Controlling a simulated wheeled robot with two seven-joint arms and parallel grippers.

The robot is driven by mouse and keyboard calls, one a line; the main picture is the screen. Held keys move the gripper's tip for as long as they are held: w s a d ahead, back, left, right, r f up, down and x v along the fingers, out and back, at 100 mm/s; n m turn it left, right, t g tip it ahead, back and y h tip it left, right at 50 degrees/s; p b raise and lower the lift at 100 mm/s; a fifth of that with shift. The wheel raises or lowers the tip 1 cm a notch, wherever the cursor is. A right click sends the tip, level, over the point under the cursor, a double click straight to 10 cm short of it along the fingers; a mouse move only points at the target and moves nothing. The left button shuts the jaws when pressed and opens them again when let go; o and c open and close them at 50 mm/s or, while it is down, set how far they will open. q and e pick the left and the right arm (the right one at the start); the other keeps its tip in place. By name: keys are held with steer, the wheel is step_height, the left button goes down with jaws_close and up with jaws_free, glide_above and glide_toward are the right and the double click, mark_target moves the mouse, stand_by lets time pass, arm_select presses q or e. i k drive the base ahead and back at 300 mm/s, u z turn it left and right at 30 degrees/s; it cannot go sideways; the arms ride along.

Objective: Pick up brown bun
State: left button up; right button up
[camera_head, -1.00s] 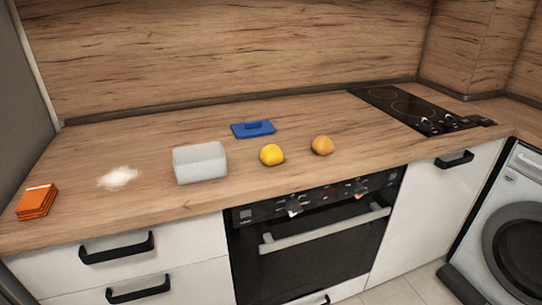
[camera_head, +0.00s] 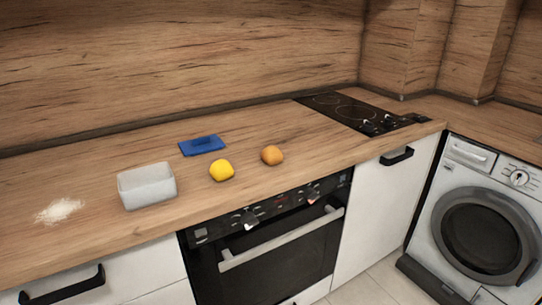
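A round orange-brown item (camera_head: 272,155), which looks like the brown bun, rests on the wooden counter (camera_head: 110,230) near its front edge, above the oven. A yellow lemon-like item (camera_head: 221,170) sits just to its left, apart from it. Neither of my grippers shows in the head view, and nothing covers the bun.
A white open box (camera_head: 146,186) stands left of the yellow item. White powder (camera_head: 59,211) is spread at the left. A black hob (camera_head: 362,112) is at the right, and an oven (camera_head: 265,240) is below.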

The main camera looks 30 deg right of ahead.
mark_target(271, 155)
steer(key=u, duration=1.4)
steer(key=k, duration=0.95)
steer(key=z, duration=1.4)
steer(key=i, duration=0.35)
steer(key=z, duration=0.05)
